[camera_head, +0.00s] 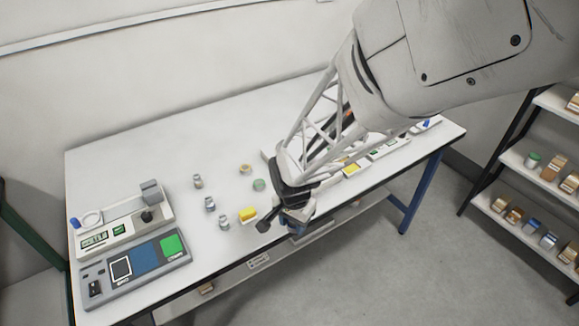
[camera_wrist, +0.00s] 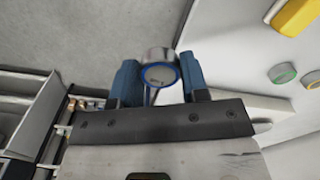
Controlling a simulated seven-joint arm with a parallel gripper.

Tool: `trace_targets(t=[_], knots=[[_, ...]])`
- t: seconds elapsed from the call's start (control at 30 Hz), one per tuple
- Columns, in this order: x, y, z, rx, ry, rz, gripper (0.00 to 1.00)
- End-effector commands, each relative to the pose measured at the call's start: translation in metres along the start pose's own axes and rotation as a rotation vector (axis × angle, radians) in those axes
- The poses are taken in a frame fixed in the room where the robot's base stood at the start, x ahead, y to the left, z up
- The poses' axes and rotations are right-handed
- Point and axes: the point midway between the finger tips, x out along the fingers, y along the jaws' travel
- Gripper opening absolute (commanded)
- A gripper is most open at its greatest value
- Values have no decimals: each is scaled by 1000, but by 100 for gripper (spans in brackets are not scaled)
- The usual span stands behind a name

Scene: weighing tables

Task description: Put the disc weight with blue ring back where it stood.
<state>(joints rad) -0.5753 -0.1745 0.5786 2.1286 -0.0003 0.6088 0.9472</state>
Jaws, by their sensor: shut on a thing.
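The disc weight with blue ring (camera_wrist: 160,73) is a metal disc with a blue rim, held between the two blue fingers of my gripper (camera_wrist: 159,82) in the wrist view. Grey floor shows behind most of it, beside the white table's edge. In the head view my gripper (camera_head: 297,213) is at the table's front edge, right of the yellow block (camera_head: 248,214). I cannot make out the held disc there. A green-ringed disc (camera_head: 259,184) and a yellow-ringed disc (camera_head: 245,169) lie on the table; the wrist view also shows the green-ringed disc (camera_wrist: 283,73).
A balance (camera_head: 122,238) and a panel with blue and green pads (camera_head: 103,297) stand at the table's left. Several small metal weights (camera_head: 210,204) stand mid-table. My arm hides part of the table's right side. A stocked shelf rack (camera_head: 520,168) stands beyond at right.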

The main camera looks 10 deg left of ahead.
Motion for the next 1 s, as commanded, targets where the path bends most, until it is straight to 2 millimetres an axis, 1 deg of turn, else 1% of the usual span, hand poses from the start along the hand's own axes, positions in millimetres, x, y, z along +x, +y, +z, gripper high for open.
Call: trace_targets(t=[0.03, 0.13, 0.37, 0.77, 0.87, 1.0], knots=[[1, 3, 5, -39, 0, 0, 8], [4, 8, 12, -106, 0, 0, 8], [7, 13, 19, -174, 1, -1, 8], [7, 12, 18, -176, 0, -1, 8], [7, 8, 16, -176, 0, 0, 8], [9, -2, 8, -176, 0, 0, 8]])
